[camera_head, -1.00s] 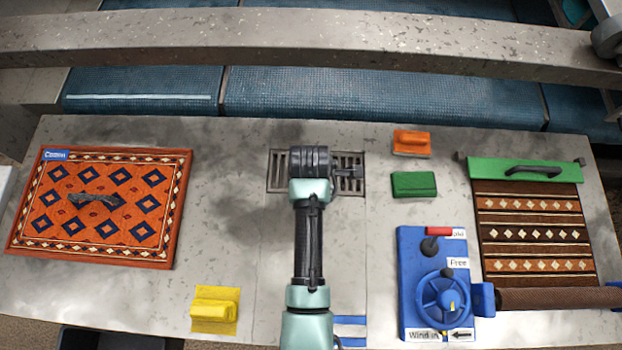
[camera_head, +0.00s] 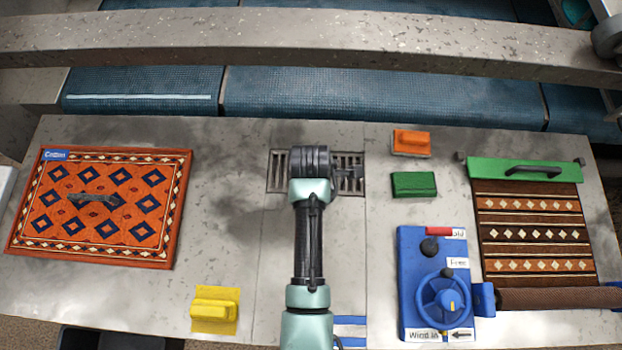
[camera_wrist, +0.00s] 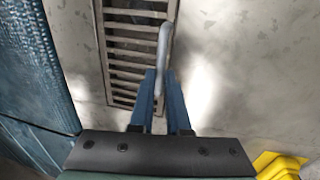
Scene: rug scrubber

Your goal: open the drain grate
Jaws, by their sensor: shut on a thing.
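The drain grate (camera_head: 276,172) is a dark slotted plate set in the grey table top at the back middle. In the head view my arm covers its centre, and it looks flat. In the wrist view its slots (camera_wrist: 130,45) run up the picture beside my gripper. My gripper (camera_wrist: 158,90) is shut on a light grey bar-like handle (camera_wrist: 165,45) above the grate's edge. How the handle joins the grate is not clear.
An orange rug (camera_head: 100,205) lies at left, a yellow brush (camera_head: 214,310) at front. Orange (camera_head: 411,142) and green (camera_head: 414,184) blocks lie right of the grate. A blue wheel panel (camera_head: 415,270) and a brown rug (camera_head: 530,222) with a green bar stand further right.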

